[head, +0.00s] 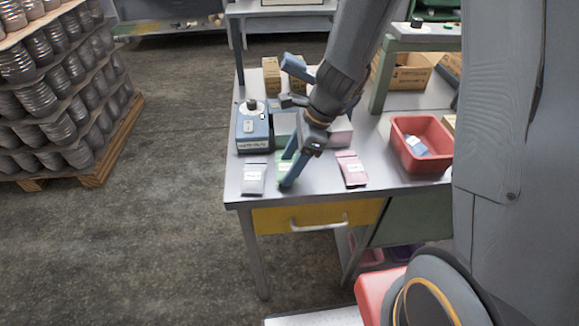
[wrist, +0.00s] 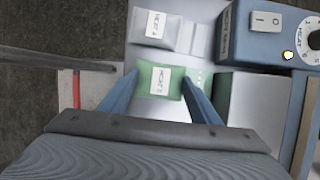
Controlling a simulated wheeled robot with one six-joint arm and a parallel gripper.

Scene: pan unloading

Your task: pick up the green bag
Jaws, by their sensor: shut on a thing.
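The green bag (wrist: 144,78) with a white label lies between the two blue fingers of my gripper (wrist: 156,90) in the wrist view. The fingers are shut on its sides. In the head view my gripper (head: 288,170) reaches down to the front of the grey table, and the green bag (head: 281,165) shows only in part behind a finger. I cannot tell whether the bag touches the table top.
A grey-white bag (head: 253,176) lies to the left and a pink bag (head: 351,168) to the right on the table (head: 325,190). A blue device with a dial (head: 252,128) stands behind. A red bin (head: 436,160) is at the right.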

